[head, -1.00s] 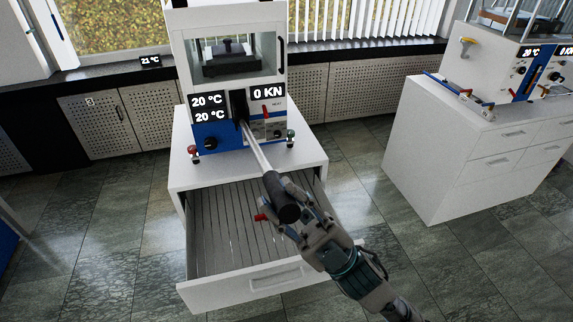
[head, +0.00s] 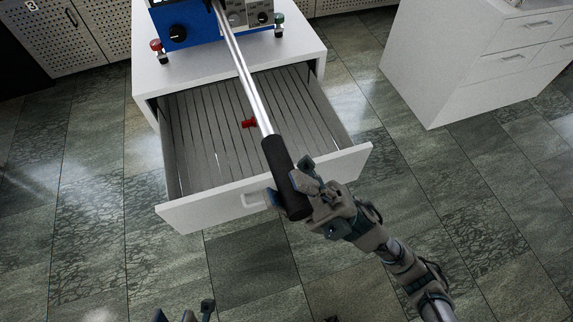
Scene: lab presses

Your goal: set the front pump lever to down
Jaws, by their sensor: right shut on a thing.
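The front pump lever is a long silver rod (head: 243,70) with a thick black grip (head: 280,165). It runs from the front of the press (head: 190,22) out over the open drawer, and its grip end hangs over the drawer's front edge. My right gripper (head: 297,190) is shut on the black grip near its free end. My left gripper (head: 184,312) shows only its fingertips at the bottom edge; they are apart with nothing seen between them. The upper press and most of the lever's pivot are out of view.
The open drawer (head: 205,212) of the white cabinet lies under the lever. A small red-handled part (head: 249,123) shows beside the rod. Red (head: 156,46) and green (head: 279,20) knobs flank the press base. Another white cabinet (head: 440,70) stands right. The tiled floor in front is clear.

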